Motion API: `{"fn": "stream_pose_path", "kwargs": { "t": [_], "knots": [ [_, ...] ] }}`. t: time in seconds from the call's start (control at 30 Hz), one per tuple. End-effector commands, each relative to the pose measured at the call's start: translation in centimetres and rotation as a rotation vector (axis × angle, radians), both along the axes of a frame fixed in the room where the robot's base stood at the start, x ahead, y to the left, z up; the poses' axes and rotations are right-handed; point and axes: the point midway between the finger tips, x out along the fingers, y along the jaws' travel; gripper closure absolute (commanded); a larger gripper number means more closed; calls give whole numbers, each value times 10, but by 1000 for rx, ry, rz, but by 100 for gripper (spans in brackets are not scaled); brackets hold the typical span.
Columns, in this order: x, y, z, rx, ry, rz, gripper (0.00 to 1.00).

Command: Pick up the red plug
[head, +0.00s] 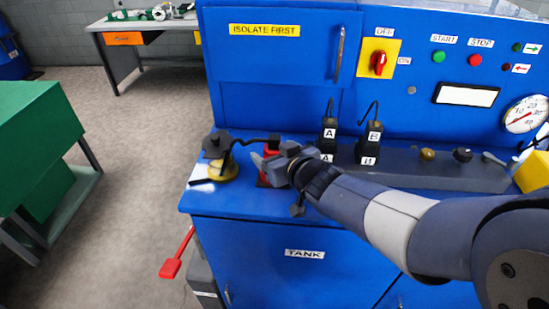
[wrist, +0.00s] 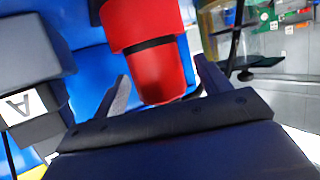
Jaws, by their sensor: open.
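The red plug (head: 270,152) stands on the left part of the blue bench top in the head view, partly hidden by my gripper (head: 267,168). In the wrist view the red plug (wrist: 147,45) is large, with a dark band around it. Its near end lies between the two fingers of my gripper (wrist: 165,84). The fingers are open, one on each side of the plug. A gap shows beside the right finger; whether the left finger touches the plug I cannot tell.
A yellow and black fitting (head: 224,170) with a black cable stands left of the plug. Black connectors labelled A (head: 328,130) and B (head: 373,138) stand to the right. A red lever (head: 172,267) sticks out low at the left of the blue cabinet (head: 285,275).

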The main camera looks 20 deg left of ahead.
Motion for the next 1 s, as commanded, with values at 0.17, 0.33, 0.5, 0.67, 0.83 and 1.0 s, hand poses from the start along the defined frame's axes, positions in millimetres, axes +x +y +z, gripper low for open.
{"fn": "stream_pose_path", "kwargs": {
  "t": [0.17, 0.33, 0.5, 0.67, 0.83, 1.0],
  "knots": [
    [12, 15, -7, 0, 0, 0, 28],
    [15, 18, -9, 0, 0, -1, 28],
    [15, 18, -8, 0, 0, -1, 30],
    [15, 18, -8, 0, 0, -1, 43],
    [15, 18, -8, 0, 0, -1, 57],
    [15, 18, -8, 0, 0, -1, 71]
  ]
}}
